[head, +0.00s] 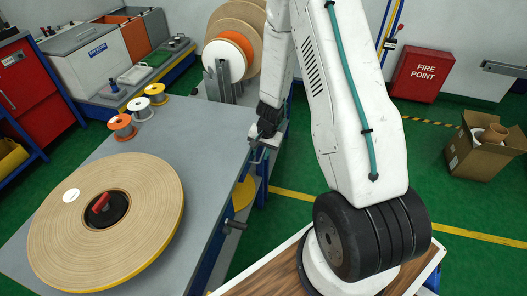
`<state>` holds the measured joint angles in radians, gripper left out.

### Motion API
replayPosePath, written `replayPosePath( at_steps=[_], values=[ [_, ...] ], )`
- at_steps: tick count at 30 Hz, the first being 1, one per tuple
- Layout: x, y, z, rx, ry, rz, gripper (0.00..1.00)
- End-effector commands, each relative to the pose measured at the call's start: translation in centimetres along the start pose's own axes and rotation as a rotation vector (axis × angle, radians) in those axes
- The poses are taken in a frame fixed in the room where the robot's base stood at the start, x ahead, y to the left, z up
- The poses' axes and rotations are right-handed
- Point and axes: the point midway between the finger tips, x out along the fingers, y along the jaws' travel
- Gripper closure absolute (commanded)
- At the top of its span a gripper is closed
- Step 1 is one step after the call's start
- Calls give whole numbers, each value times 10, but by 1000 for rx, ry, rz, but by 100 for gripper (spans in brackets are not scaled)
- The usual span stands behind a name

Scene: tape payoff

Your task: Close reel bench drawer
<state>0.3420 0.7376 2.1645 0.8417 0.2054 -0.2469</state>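The grey reel bench (205,150) fills the left and middle of the head view. A large tan tape reel with a yellow rim (60,225) lies on its top. Along the bench's right side, what looks like its drawer (262,180) stands out past the top's edge, with part of a yellow disc (243,192) inside. A dark handle or knob (235,225) shows lower along that side. My gripper (257,146) is at the bench's right edge, by the drawer's far part. Its fingers are small and partly hidden, so contact and opening are unclear.
Several small spools (140,108) stand on the bench's far left. Upright reels (232,55) stand at the back. A red fire point box (422,73) and an open cardboard box (483,150) are at right. Green floor (295,165) is clear right of the bench.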

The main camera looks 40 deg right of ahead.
Motion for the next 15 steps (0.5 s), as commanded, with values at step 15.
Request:
replayPosePath(
  at_steps=[15],
  values=[
    [-45, 0, -2, 0, 3, -3, 69]
  ],
)
